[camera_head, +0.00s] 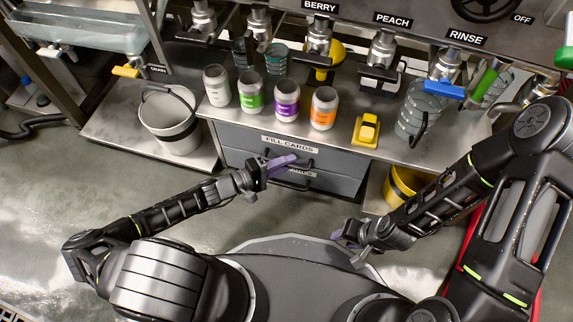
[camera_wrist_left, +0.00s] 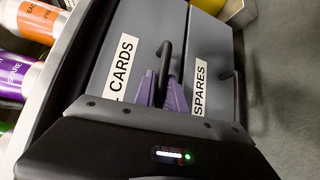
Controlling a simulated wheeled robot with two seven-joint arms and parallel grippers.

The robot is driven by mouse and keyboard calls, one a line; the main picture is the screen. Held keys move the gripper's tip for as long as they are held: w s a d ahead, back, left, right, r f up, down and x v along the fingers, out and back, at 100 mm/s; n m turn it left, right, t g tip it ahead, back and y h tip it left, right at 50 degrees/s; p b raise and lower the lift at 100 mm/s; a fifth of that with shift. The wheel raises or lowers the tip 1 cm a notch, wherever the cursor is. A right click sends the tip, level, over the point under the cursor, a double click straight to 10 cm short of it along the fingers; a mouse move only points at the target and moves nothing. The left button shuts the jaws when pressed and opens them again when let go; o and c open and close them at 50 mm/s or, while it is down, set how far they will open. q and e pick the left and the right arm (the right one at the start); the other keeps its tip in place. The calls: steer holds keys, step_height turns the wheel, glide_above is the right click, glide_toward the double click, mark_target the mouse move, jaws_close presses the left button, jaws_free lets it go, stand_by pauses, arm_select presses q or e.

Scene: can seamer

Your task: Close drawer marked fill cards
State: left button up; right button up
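The FILL CARDS drawer (camera_head: 233,136) is the upper grey drawer under the counter. Its grey front (camera_wrist_left: 139,35) and part of its label also show in the left wrist view. Its front looks about flush with the SPARES drawer (camera_head: 340,184) below; I cannot tell whether a small gap remains. My left gripper (camera_head: 281,163) has its purple fingers at the upper drawer's front, by the black handle (camera_wrist_left: 164,62). The fingertips look close together; whether they grip the handle is unclear. My right gripper (camera_head: 349,238) is low near my base, away from the drawers, its opening unclear.
Several labelled jars (camera_head: 287,101) and a yellow object (camera_head: 366,130) stand on the counter above. A white bucket (camera_head: 170,117) stands on a low shelf at the left. A yellow bucket (camera_head: 402,185) is right of the drawers. Floor before the drawers is clear.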

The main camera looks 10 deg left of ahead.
arm_select(q)
steer(key=shift+o, duration=1.4)
steer(key=shift+d, duration=0.1)
steer(key=shift+o, duration=0.2)
steer(key=shift+r, duration=0.1)
steer(key=shift+r, duration=0.1)
steer(key=f+p+v, duration=0.1)
steer(key=p+v, duration=0.1)
steer(key=v, duration=0.5)
steer(key=shift+s+a+r, duration=0.3)
steer(key=shift+a+r, duration=0.05)
